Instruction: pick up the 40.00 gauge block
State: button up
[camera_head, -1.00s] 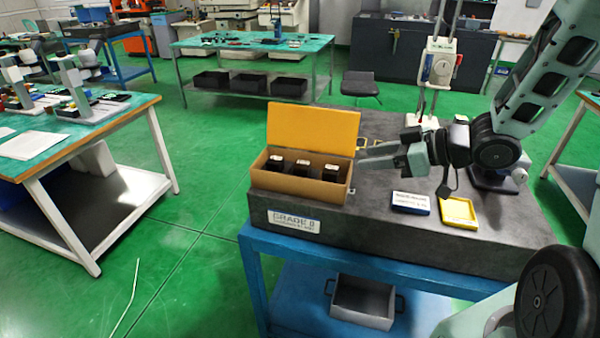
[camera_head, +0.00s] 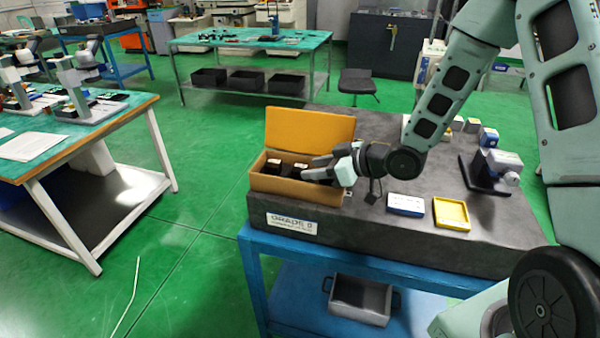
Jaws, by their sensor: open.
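An open wooden box (camera_head: 285,186) with a raised yellow lid (camera_head: 310,130) stands on the dark granite plate. Dark blocks with pale top labels sit inside: one at the left (camera_head: 273,166) and one in the middle (camera_head: 300,167). The labels are too small to read, so I cannot tell which is the 40.00 gauge block. My gripper (camera_head: 313,168) is open, its fingers pointing left over the right part of the box. It hides the box's right compartment. I cannot tell whether a finger touches a block.
A blue tray with a white top (camera_head: 405,204) and a yellow tray (camera_head: 451,214) lie on the granite plate (camera_head: 370,228), right of the box. A dark stand (camera_head: 484,172) and small blocks are farther right. The raised lid stands just behind my gripper.

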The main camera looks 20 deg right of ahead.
aim_at(302, 168)
jog(key=shift+p+x, duration=0.35)
jog(key=shift+x, duration=1.5)
jog(key=shift+w+r, duration=0.1)
grip_shut()
